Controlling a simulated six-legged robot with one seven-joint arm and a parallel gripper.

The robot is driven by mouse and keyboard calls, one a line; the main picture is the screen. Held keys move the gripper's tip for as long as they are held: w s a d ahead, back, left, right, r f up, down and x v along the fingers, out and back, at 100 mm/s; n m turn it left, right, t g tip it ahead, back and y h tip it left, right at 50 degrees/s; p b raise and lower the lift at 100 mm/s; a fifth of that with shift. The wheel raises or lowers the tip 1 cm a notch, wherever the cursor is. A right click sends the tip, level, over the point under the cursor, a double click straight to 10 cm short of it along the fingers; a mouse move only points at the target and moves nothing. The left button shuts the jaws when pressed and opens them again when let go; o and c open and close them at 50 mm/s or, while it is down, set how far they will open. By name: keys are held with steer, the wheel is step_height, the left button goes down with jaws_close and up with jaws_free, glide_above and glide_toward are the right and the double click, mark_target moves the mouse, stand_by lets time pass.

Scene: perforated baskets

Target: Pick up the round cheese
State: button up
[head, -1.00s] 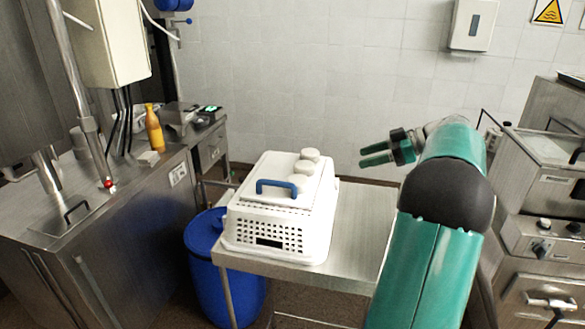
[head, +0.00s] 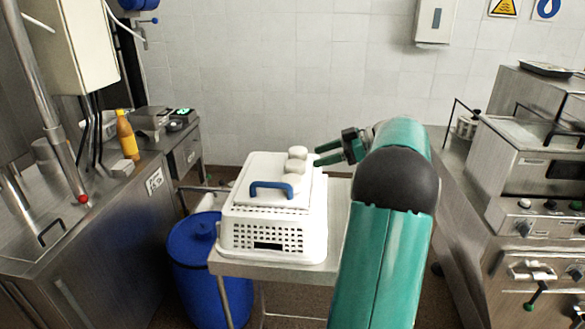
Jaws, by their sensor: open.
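Several round white cheeses lie in a row on top of a white perforated basket (head: 234,238), along its right side. The far cheese (head: 297,153) and the middle cheese (head: 291,168) show clearly; a nearer one (head: 285,182) is partly behind the blue handle (head: 271,187). My gripper (head: 321,155) is open, with its green fingers pointing left. In the picture its fingertips are just right of the far cheese; I cannot tell whether they touch it. Nothing shows between the fingers.
The basket stands on a steel table (head: 275,271), with bare tabletop to its right. A blue barrel (head: 197,265) stands left of the table. A steel counter with an orange bottle (head: 127,136) is at left. Steel appliances (head: 535,165) line the right side.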

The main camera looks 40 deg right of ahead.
mark_target(302, 163)
steer(key=x, duration=0.8)
steer(key=shift+w+a+f, duration=0.1)
steer(key=shift+w+f, duration=0.15)
steer(key=shift+f, duration=0.15)
steer(key=c, duration=0.6)
